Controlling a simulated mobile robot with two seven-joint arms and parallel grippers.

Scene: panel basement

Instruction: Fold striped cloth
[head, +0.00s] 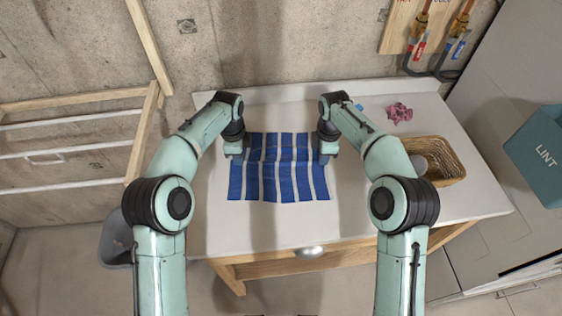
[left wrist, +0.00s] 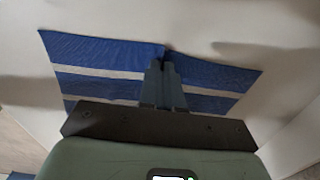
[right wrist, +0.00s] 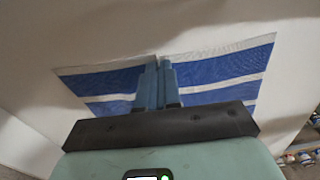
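The striped cloth (head: 281,172), blue with white stripes, lies spread on the pale tabletop with shallow ripples. My left gripper (head: 238,155) is at its left edge, and my right gripper (head: 326,155) is at its right edge. In the left wrist view, the left gripper's fingers (left wrist: 163,68) are together and the cloth (left wrist: 100,52) puckers at their tips. In the right wrist view, the right gripper's fingers (right wrist: 158,66) are also together, with the cloth (right wrist: 215,70) drawn in at the tips. The fingers hide the pinched fabric itself.
A wicker basket (head: 449,162) stands on the table at the right, with a crumpled pink cloth (head: 399,113) behind it. A small blue item (head: 359,107) lies behind my right arm. A concrete wall (head: 270,40) closes the back. The table front (head: 270,232) is clear.

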